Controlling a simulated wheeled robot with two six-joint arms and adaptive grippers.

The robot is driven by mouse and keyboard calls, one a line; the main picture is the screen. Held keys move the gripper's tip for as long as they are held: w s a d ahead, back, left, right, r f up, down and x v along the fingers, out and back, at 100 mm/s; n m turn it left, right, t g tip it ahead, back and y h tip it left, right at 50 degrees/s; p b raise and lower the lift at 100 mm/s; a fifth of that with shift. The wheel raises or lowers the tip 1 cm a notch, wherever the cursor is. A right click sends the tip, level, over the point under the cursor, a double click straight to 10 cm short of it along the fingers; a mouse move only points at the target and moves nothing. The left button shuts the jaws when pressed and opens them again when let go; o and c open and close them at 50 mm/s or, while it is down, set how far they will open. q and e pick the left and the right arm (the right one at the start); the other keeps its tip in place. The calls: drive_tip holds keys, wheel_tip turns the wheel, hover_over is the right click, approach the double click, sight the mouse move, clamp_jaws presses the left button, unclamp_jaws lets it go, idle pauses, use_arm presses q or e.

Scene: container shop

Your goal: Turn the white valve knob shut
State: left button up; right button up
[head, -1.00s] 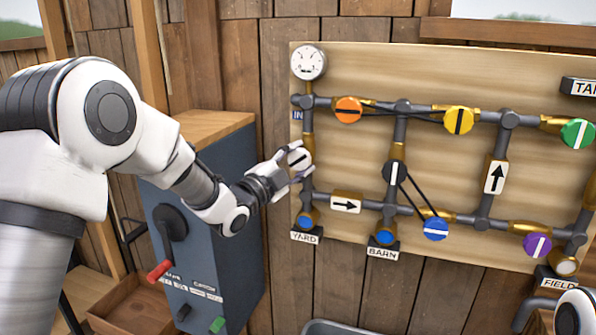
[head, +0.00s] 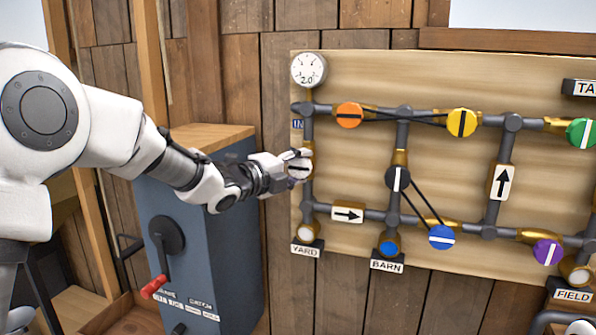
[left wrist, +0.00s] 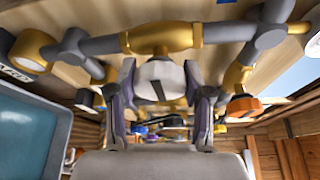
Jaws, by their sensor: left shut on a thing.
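The white valve knob (head: 299,169) sits on the vertical pipe at the left side of the pipe board, below the gauge. Its dark stripe lies roughly level, across the pipe. My left gripper (head: 297,161) reaches it from the left and is shut on it, fingers partly covering it. In the left wrist view, the white knob (left wrist: 160,76) shows between the two fingers (left wrist: 162,100), one on each side, in front of a brass fitting.
The board (head: 345,78) carries grey pipes, orange, yellow, green, blue and purple knobs, and a gauge (head: 308,70) above the white knob. The YARD outlet (head: 306,234) is pale; the BARN outlet (head: 388,249) is blue. A blue-grey cabinet (head: 220,240) with a red-handled lever stands below my arm.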

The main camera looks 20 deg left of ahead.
use_arm(q)
drive_tip(key=shift+f, duration=0.1)
idle(0.3)
drive_tip(key=o, duration=1.2)
drive_tip(key=shift+d, duration=0.15)
drive_tip(key=v, duration=1.2)
